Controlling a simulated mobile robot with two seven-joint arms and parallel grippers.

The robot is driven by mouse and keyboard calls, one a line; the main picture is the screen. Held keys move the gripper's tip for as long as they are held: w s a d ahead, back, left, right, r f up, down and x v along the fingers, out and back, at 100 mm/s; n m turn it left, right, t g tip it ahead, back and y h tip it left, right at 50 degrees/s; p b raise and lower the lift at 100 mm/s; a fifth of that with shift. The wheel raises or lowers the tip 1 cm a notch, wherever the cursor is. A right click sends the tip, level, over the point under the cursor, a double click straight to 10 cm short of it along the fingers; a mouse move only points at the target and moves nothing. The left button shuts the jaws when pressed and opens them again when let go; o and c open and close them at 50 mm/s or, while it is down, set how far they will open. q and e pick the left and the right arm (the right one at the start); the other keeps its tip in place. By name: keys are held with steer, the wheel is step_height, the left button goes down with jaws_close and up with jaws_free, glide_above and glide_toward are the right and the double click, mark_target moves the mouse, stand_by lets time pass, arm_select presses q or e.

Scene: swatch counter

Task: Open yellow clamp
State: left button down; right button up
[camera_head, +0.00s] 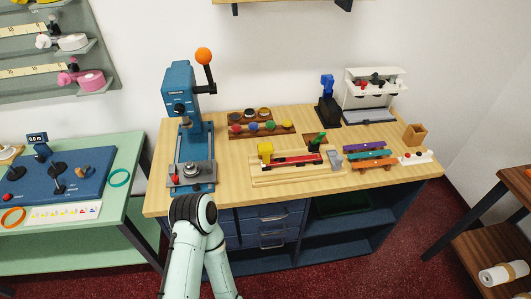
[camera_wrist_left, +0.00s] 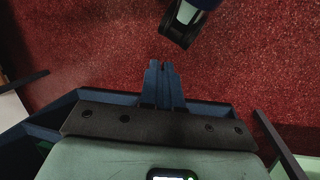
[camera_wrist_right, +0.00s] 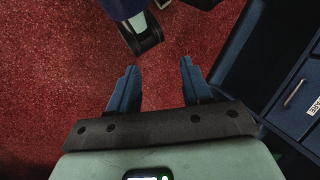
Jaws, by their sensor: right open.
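The yellow clamp (camera_head: 265,149) stands at the left end of a pale wooden jig (camera_head: 262,180) on the workbench, in the head view. A red strip (camera_head: 297,159) lies in the jig to its right. Whether the clamp is open or closed is too small to tell. My left gripper (camera_wrist_left: 164,65) has its fingers together, with nothing seen between them, over the red floor. My right gripper (camera_wrist_right: 157,72) is open and empty, also over the floor beside dark blue drawers. Neither gripper shows in the head view, and both are away from the clamp.
A blue press (camera_head: 179,90) with an orange knob stands left of the jig. A rack of coloured knobs (camera_head: 262,127) lies behind it. A green-handled tool (camera_head: 317,139) and coloured bars (camera_head: 369,154) are to the right. My pale arm is before the bench's front edge.

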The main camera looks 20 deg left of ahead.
mark_target(265, 151)
arm_select(q)
steer(key=w+a+n+t+y+b, duration=0.25)
steer(key=w+n+t+b, duration=0.35)
steer(key=w, duration=1)
steer(key=w+a+r+n+t+y+b, duration=0.1)
steer(key=w+r+n+t+y+b, duration=0.15)
steer(key=w+r+t, duration=0.6)
steer(key=w+a+r+n+t+y+b, duration=0.1)
steer(key=w+r+n+y+b, duration=0.1)
steer(key=r, duration=0.6)
steer(key=w+a+r+n+t+y+b, duration=0.1)
steer(key=w+r+n+y+b, duration=0.1)
steer(key=r+n+y, duration=0.2)
steer(key=w+a+r+n+t+y+b, duration=0.1)
steer(key=r+n+y+b, duration=0.2)
steer(key=r+n, duration=0.3)
step_height(265, 151, up, 6)
steer(key=shift+w+f+y, duration=0.2)
steer(key=shift+w+y, duration=0.2)
arm_select(e)
steer(key=w+d+f+t, duration=0.1)
steer(key=w+f, duration=0.1)
steer(key=f, duration=0.6)
steer(key=w+d+f+t, duration=0.1)
steer(key=f, duration=0.7)
steer(key=shift+w+h, duration=0.3)
steer(key=shift+w, duration=0.1)
